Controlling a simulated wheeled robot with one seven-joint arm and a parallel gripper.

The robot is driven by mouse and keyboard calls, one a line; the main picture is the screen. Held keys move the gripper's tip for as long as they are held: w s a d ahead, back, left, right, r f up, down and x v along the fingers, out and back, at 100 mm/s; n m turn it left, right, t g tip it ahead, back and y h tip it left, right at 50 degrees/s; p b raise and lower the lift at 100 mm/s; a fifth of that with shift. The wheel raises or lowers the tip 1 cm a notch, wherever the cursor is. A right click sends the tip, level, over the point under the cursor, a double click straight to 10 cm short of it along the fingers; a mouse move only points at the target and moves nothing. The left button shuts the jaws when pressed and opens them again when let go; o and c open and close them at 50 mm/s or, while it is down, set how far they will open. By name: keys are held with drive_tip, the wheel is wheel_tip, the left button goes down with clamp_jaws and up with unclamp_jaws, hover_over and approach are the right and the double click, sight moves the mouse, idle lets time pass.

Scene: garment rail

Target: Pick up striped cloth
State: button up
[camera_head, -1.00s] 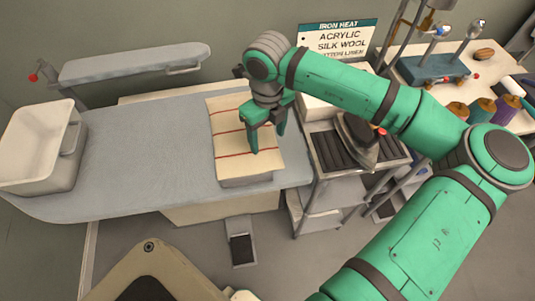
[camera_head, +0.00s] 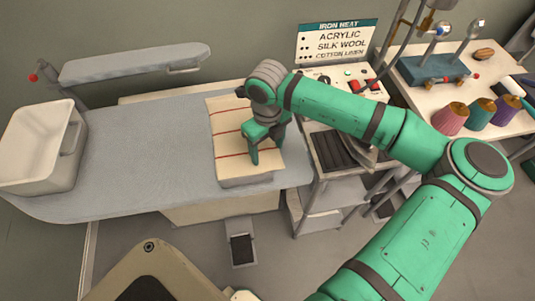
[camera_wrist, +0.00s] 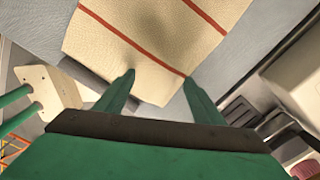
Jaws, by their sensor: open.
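The striped cloth (camera_head: 229,139) is cream with thin red stripes and lies folded on the right part of the grey ironing board. My gripper (camera_head: 263,157) is over the cloth's right side, pointing down, with its fingers apart. In the wrist view the cloth (camera_wrist: 150,45) fills the upper middle, with two red stripes visible. The gripper fingertips (camera_wrist: 157,77) show at its near edge, open, with nothing between them but the cloth below. I cannot tell whether the tips touch it.
The ironing board (camera_head: 140,150) carries a pale bin (camera_head: 35,150) at its left end. A sleeve arm (camera_head: 135,63) stands behind. A cart (camera_head: 332,150) with an iron rest is to the right, partly hidden by my arm. A sign (camera_head: 337,42) stands at the back.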

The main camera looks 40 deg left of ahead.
drive_tip(key=shift+f, duration=0.1)
clamp_jaws()
idle(0.3)
wheel_tip(320, 180, up, 12)
idle(0.6)
wheel_tip(320, 180, up, 27)
idle(0.9)
